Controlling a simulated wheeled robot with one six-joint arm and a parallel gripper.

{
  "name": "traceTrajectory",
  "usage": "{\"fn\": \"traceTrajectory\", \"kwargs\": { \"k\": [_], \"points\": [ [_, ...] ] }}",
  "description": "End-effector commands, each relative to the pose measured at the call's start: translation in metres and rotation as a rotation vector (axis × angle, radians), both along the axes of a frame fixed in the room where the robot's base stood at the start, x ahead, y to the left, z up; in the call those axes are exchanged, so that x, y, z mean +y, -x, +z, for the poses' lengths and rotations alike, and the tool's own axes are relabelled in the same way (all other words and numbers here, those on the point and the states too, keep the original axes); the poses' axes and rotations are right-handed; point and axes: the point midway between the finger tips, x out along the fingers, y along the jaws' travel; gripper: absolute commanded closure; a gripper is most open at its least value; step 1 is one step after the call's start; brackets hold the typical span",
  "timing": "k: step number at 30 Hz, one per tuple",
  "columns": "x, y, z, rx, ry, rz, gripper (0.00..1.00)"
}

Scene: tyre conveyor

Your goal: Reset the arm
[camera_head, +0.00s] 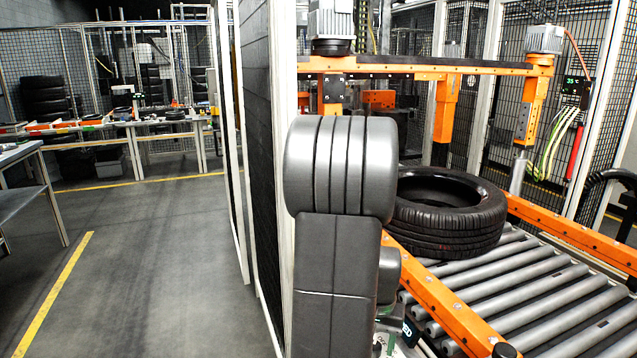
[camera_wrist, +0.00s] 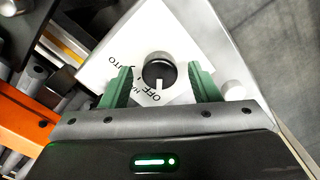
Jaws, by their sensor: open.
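My gripper (camera_wrist: 160,88) shows in the wrist view with its two green fingers apart. A black rotary knob (camera_wrist: 159,71) on a white panel (camera_wrist: 120,57) lies between the fingers in that picture. The panel bears the words OFF and AUTO. I cannot tell how far the fingertips are from the knob, and no contact is visible. In the head view my grey arm stands in the middle and my gripper is hidden.
A black tyre (camera_head: 448,212) lies flat on the roller conveyor (camera_head: 545,300), right of my arm. Orange rails (camera_head: 450,305) edge the conveyor. A mesh fence (camera_head: 262,150) stands left of my arm. The floor (camera_head: 150,270) farther left is clear, with work tables behind.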

Motion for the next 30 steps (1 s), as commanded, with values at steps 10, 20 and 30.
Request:
{"fn": "traceTrajectory", "kwargs": {
  "k": [10, 20, 30],
  "points": [
    [0.0, 0.0, 0.002, 0.0, 0.001, -0.289, 0.44],
    [0.0, 0.0, 0.002, 0.0, 0.001, -0.562, 0.44],
    [0.0, -0.001, 0.028, -0.007, -0.001, -0.733, 0.44]
  ]
}}
